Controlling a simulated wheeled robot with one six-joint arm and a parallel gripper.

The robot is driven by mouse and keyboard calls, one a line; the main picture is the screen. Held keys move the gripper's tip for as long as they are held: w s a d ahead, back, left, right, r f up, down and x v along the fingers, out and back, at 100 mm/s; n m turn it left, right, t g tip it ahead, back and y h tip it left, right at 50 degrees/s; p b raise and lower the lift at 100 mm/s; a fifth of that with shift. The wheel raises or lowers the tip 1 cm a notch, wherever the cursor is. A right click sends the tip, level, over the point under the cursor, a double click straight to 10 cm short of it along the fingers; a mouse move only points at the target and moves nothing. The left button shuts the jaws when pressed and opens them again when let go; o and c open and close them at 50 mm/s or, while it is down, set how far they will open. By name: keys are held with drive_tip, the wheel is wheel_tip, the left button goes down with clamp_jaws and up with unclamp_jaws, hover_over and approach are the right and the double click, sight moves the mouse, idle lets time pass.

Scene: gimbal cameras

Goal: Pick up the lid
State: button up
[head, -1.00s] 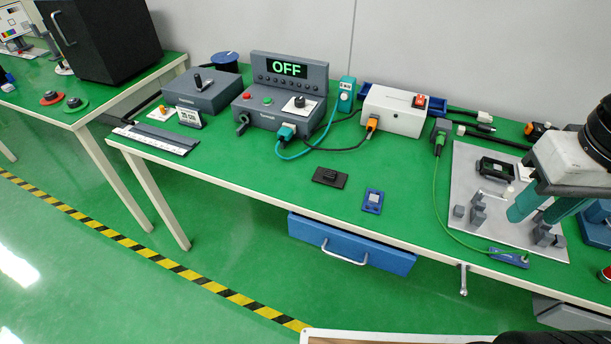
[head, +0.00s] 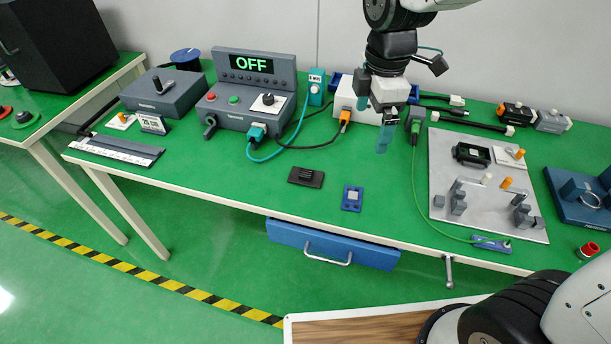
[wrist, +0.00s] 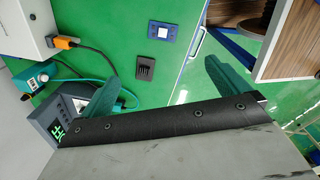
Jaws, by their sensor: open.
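The lid appears to be the small black slotted plate (head: 306,177) lying flat on the green bench, in front of the grey OFF control box. It also shows in the wrist view (wrist: 145,67), between the two teal fingers in the picture but well beyond them. My gripper (head: 374,120) is open and empty, in the air above the bench, to the right of and behind the plate in the head view. Its teal fingers are spread wide in the wrist view (wrist: 163,75). Nothing hides the plate.
A blue part (head: 352,198) lies right of the plate. The control box (head: 250,100), with its teal cable, stands behind. A white box (head: 358,105) is near my gripper. A grey fixture board (head: 455,200) lies at right. Bench surface around the plate is clear.

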drive_tip(key=w+a+f+n, duration=0.5)
drive_tip(key=a+f+n, duration=0.1)
drive_tip(key=n, duration=0.7)
hover_over(306, 172)
drive_tip(key=shift+g, duration=0.3)
drive_tip(key=f, duration=0.8)
drive_tip(key=shift+s+a, duration=0.2)
drive_tip(key=f, duration=0.7)
drive_tip(key=shift+w+d+f, duration=0.1)
drive_tip(key=shift+w+d, duration=0.05)
drive_tip(key=shift+d, duration=0.05)
drive_tip(key=shift+f, duration=0.5)
drive_tip(key=c, duration=0.9)
